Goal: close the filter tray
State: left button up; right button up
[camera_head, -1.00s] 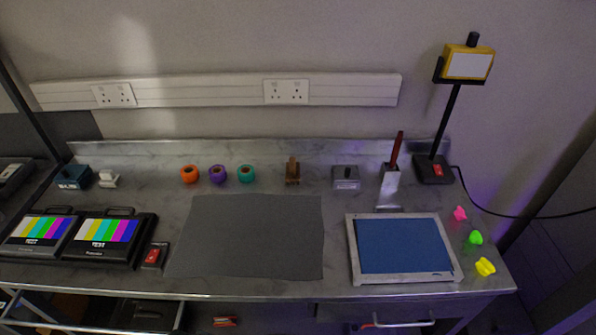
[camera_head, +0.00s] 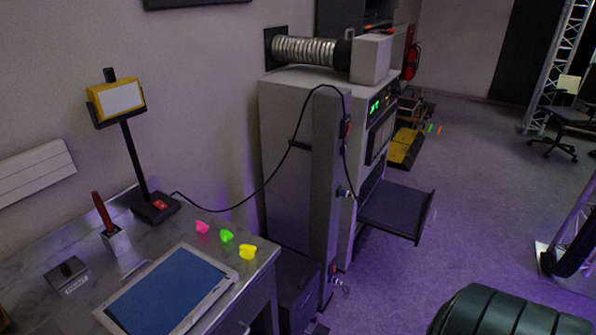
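The filter tray (camera_head: 397,209) looks to be the dark flat tray sticking out to the right from the lower front of a tall grey machine (camera_head: 292,165). It is pulled open, with a thin raised edge at its outer end. The machine's front faces right and carries a panel with green lights (camera_head: 376,106). Neither of my grippers shows in the head view, so I cannot see what they hold.
A cable hangs from the lamp to the machine. A dark green rounded object (camera_head: 505,312) fills the lower right. Open floor (camera_head: 475,200) lies right of the tray.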

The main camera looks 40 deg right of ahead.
aim_at(402, 211)
jog(key=l+z, duration=0.1)
jog(key=z, duration=0.35)
jog(key=l+z, duration=0.15)
jog(key=z, duration=0.3)
jog(key=l+z, duration=0.15)
jog(key=z, duration=0.3)
jog(key=l+z, duration=0.15)
jog(key=z, duration=0.3)
jog(key=i+l, duration=0.1)
jog(key=l, duration=0.25)
jog(key=i+l+z, duration=0.1)
jog(key=l, duration=0.25)
jog(key=i+l, duration=0.15)
jog(key=l, duration=0.2)
jog(key=l+z, duration=0.05)
